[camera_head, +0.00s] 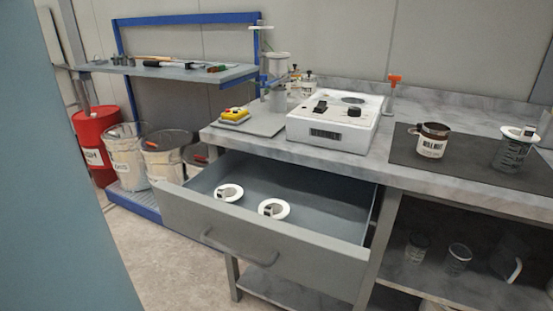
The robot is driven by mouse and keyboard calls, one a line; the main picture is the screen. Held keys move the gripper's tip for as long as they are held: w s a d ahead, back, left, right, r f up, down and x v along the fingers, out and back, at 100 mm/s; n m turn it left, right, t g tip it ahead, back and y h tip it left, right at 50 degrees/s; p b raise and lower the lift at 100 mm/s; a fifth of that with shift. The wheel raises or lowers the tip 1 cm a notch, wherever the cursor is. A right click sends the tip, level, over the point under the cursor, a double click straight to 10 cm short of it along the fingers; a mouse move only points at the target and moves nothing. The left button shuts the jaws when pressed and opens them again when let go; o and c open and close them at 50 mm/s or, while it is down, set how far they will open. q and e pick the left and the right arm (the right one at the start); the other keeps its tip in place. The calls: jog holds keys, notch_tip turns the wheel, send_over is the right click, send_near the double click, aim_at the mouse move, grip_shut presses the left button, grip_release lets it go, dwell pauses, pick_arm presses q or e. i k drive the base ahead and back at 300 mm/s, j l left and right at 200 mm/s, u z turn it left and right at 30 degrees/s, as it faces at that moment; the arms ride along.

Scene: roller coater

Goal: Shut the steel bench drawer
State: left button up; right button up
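The steel bench drawer (310,262) is pulled out from under the grey marbled bench top (350,160). It has a grey front with a curved bar handle (240,252). Two white ring-shaped items with dark clips, one at the left (229,192) and one nearer the middle (273,208), lie inside on the drawer floor. Neither of my grippers shows in the head view, and nothing is touching the handle.
A white instrument (335,125), a yellow-and-red control box (235,115), a labelled jar (432,140) and a beaker (510,150) stand on the bench. An open shelf with glassware (458,258) is below right. A blue-grey panel (50,200) fills the left edge. Floor in front is clear.

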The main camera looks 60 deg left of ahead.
aim_at(319, 245)
jog(key=j+u, duration=0.15)
jog(key=u, duration=2)
jog(key=i+l, duration=0.05)
